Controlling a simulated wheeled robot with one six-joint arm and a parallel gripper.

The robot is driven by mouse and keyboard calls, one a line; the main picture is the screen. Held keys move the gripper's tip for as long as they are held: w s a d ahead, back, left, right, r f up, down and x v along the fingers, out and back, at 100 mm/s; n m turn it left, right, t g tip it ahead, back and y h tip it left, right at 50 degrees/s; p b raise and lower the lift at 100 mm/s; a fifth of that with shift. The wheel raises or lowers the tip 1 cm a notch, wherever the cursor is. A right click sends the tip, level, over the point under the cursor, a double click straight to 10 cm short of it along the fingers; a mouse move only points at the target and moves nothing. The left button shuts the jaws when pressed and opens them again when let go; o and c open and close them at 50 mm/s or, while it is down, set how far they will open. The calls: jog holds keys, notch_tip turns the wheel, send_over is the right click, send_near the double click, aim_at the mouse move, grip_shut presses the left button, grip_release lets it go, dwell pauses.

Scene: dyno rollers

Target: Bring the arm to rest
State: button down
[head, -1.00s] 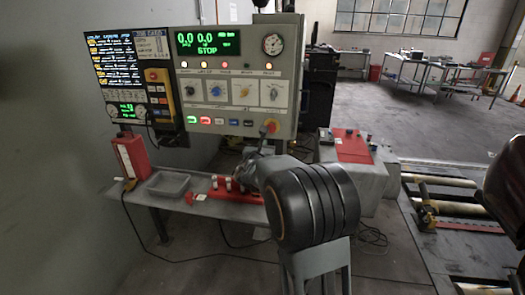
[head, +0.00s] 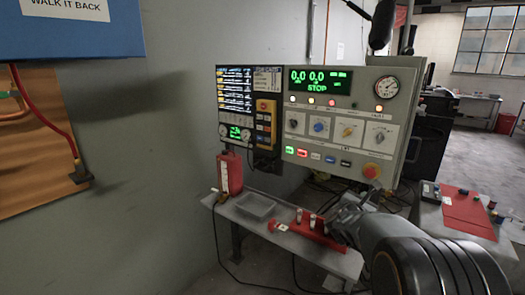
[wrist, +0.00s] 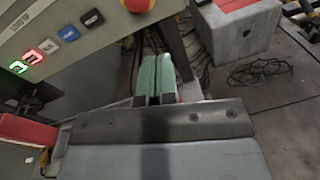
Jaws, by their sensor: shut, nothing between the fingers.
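My arm reaches in from the lower right of the head view, its dark ribbed joint in front. My gripper (wrist: 154,77) shows in the wrist view as two pale green fingers side by side, closed together with nothing between them. It is over the right end of the grey bench, below the control panel. In the head view the gripper end is near the red fixture (head: 318,232) on the bench (head: 250,227), and its fingertips cannot be made out there.
The control panel (head: 345,115) with a red stop knob (wrist: 137,5) stands just above the gripper. A grey tray (head: 255,205) and a red container (head: 230,173) stand on the bench. A grey box with a red top (head: 470,215) is at right. Cables (wrist: 258,72) lie on the floor.

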jog(key=s+a+f+m+g+y+p, duration=0.1)
jog(key=s+a+f+m+g+y, duration=0.15)
jog(key=s+m, duration=0.35)
jog(key=s+a+f+m+g+y+p, duration=0.1)
jog(key=s+f+m+g, duration=0.1)
jog(key=s+m+g, duration=0.3)
jog(key=s+a+f+m+g+y+p, duration=0.1)
jog(key=s+f+m+g, duration=0.2)
jog(key=s+m, duration=0.4)
jog(key=s+a+r+m+t+y+p, duration=0.1)
jog(key=s+a+r+m+y+p, duration=0.1)
jog(key=a, duration=0.5)
jog(key=s+a+r+m+t+y+p, duration=0.1)
jog(key=s+a+r+m+y+p, duration=0.2)
jog(key=a, duration=0.5)
jog(key=s+r+m+y, duration=0.1)
jog(key=s+r+y, duration=0.1)
jog(key=s+y, duration=0.1)
jog(key=shift+s+m, duration=0.3)
jog(key=shift+s, duration=0.05)
jog(key=c, duration=1.8)
grip_release()
jog(key=shift+c, duration=0.2)
